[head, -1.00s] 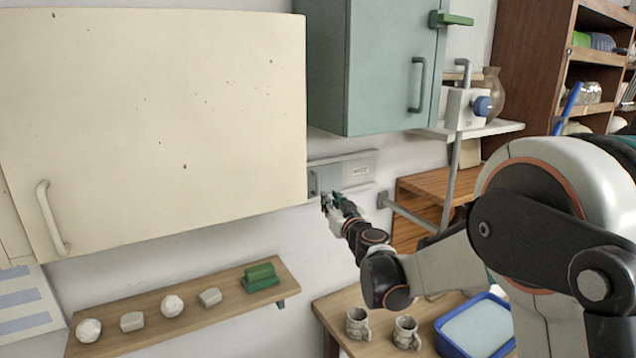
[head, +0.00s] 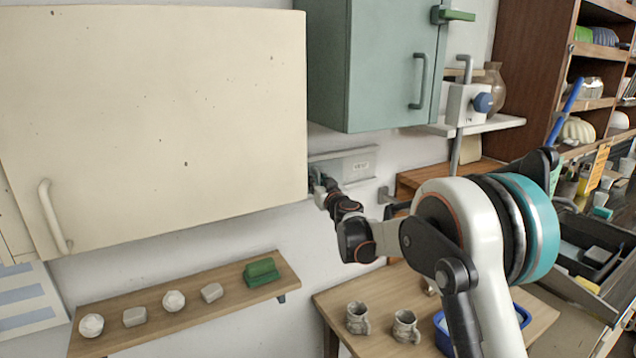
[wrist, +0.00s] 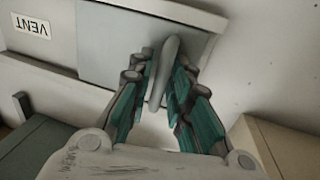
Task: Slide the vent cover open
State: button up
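The vent's grey cover (wrist: 120,38) shows in the wrist view, with a rounded grey bar handle (wrist: 168,62) near its right end. A white VENT label (wrist: 31,25) sits beside the cover, upside down in this view. My gripper (wrist: 167,62) has its dark and teal fingers on either side of the handle, with some gap visible between bar and fingers. In the head view, my gripper (head: 319,180) is at the left end of the wall vent panel (head: 357,166). There the handle is mostly hidden by the gripper and the cream cabinet's edge.
The cream cabinet (head: 160,120) stands close on the left of the gripper. A teal cabinet (head: 385,70) hangs above the vent. A wooden shelf (head: 190,305) with pale stones and a green block is below. Mugs (head: 358,318) stand on a table at lower right.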

grip_shut()
jog(key=w+d, duration=0.2)
jog(key=d, duration=0.2)
jog(key=w+d+b, duration=0.1)
jog(key=w+d, duration=0.2)
jog(key=d, duration=0.1)
jog(key=w+d+b, duration=0.1)
jog(key=w+d, duration=0.2)
jog(key=d, duration=0.1)
jog(key=shift+w+d, duration=0.15)
jog(key=shift+d, duration=0.05)
grip_release()
jog(key=shift+d, duration=0.2)
jog(key=shift+a, duration=0.1)
